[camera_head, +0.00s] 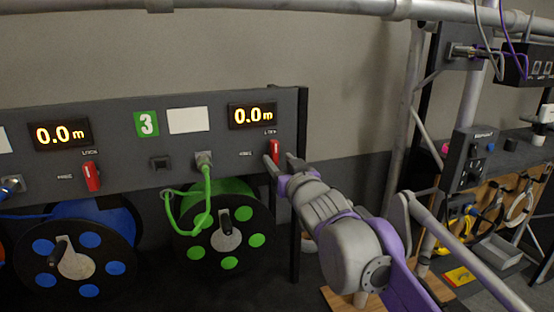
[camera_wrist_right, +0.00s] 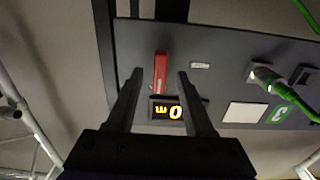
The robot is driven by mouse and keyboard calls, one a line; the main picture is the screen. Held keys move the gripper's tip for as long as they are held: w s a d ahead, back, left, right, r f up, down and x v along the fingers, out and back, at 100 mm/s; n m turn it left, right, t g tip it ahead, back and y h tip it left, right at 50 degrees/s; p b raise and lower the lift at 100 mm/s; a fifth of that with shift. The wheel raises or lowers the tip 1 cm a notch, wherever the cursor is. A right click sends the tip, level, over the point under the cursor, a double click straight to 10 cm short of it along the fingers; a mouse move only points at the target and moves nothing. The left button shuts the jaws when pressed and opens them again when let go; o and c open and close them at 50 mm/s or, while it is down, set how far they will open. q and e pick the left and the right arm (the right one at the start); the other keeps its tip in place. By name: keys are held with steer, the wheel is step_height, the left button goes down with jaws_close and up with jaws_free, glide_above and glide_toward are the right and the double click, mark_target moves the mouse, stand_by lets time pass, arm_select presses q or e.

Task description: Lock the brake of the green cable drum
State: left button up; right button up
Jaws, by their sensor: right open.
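The green cable drum (camera_head: 224,238) sits below the panel, with a green cable (camera_head: 207,196) running to a socket. Its brake lever (camera_head: 275,147) is red and stands roughly upright below a small LOCK label, with a FREE label to its left. In the right wrist view, which is upside down, the red lever (camera_wrist_right: 161,70) shows near the gap between the fingertips. My right gripper (camera_head: 279,161) is open at the lever; its fingers (camera_wrist_right: 159,76) are on either side of the lever's line. I cannot tell whether they touch it. My left gripper is not in view.
A blue drum (camera_head: 77,262) with its own red lever (camera_head: 91,176) stands to the left. The panel (camera_head: 208,115) carries 0.0 m displays (camera_head: 253,115) and a green 3 sign (camera_head: 147,124). A grey truss pole (camera_head: 475,262) and a workbench area are to the right.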

steer(key=v, duration=0.8)
steer(key=shift+s+b, duration=0.2)
steer(key=shift+b, duration=0.25)
steer(key=s+d+f+m+g+h+p, duration=0.1)
steer(key=s+d+f+g+h, duration=0.1)
steer(key=s+d+f, duration=0.3)
steer(key=s+d+f+m+g+h, duration=0.1)
steer(key=d+f+h, duration=0.1)
steer(key=f, duration=0.6)
steer(key=s+d+f+m+g+h+p, duration=0.1)
steer(key=s+d+f+g, duration=0.1)
steer(key=s+d+f, duration=0.3)
steer(key=s+d+f+g+p, duration=0.1)
steer(key=s+f+g, duration=0.5)
steer(key=s+f, duration=1)
step_height(320, 180, down, 4)
steer(key=shift+d+f+g+h, duration=0.1)
steer(key=shift+d+g+h, duration=0.2)
steer(key=shift+d+g, duration=0.15)
steer(key=shift+s, duration=0.1)
